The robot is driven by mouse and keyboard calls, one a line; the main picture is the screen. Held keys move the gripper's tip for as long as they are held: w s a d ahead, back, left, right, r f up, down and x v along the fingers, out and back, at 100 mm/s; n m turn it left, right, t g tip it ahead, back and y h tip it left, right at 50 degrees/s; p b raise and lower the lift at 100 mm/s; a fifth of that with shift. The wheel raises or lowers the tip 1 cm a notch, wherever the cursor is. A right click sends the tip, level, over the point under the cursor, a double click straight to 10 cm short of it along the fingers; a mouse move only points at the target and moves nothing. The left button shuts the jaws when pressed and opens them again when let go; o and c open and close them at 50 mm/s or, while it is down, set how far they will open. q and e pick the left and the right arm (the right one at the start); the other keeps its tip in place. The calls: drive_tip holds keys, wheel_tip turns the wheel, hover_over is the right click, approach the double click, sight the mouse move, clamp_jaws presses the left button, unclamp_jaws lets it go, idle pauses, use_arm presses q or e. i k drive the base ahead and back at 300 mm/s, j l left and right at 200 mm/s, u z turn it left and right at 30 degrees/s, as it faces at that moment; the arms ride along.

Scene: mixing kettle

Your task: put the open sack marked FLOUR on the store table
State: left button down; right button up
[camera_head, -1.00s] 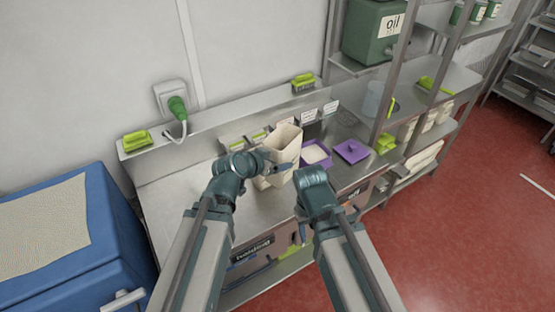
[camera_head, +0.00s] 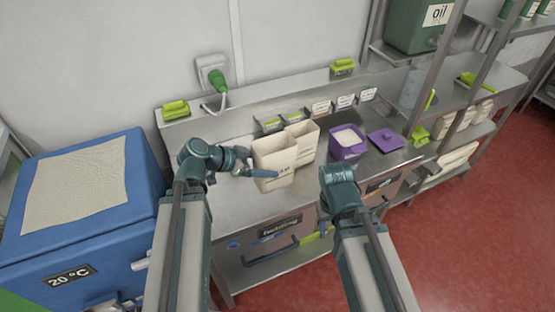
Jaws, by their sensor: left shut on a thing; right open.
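A cream open-topped sack (camera_head: 275,160) with dark print on its front is in the head view, upright over the steel table (camera_head: 228,205). The print is too small to read. My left gripper (camera_head: 258,172) is shut on this sack from its left side. I cannot tell whether its base touches the table. A second cream open sack (camera_head: 305,138) stands just behind and to the right, partly hidden by the first. My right gripper (camera_head: 340,178) is open and empty in front of the table, right of the sacks; its fingertips are hard to make out.
A purple tub (camera_head: 347,152) of pale powder and its purple lid (camera_head: 386,140) are right of the sacks. A blue cabinet (camera_head: 140,190) stands at the left. Steel shelves with an oil container (camera_head: 418,28) rise at the right. The table's left part is bare.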

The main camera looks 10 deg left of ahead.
sight(220, 200)
drive_tip(key=i+l, duration=0.15)
drive_tip(key=l, duration=0.2)
drive_tip(key=i+l, duration=0.1)
drive_tip(key=l, duration=0.3)
drive_tip(key=i+l, duration=0.15)
drive_tip(key=l, duration=0.2)
drive_tip(key=i+l, duration=0.15)
drive_tip(key=l, duration=0.25)
drive_tip(key=i+l, duration=0.1)
drive_tip(key=l, duration=0.25)
drive_tip(key=u, duration=2.35)
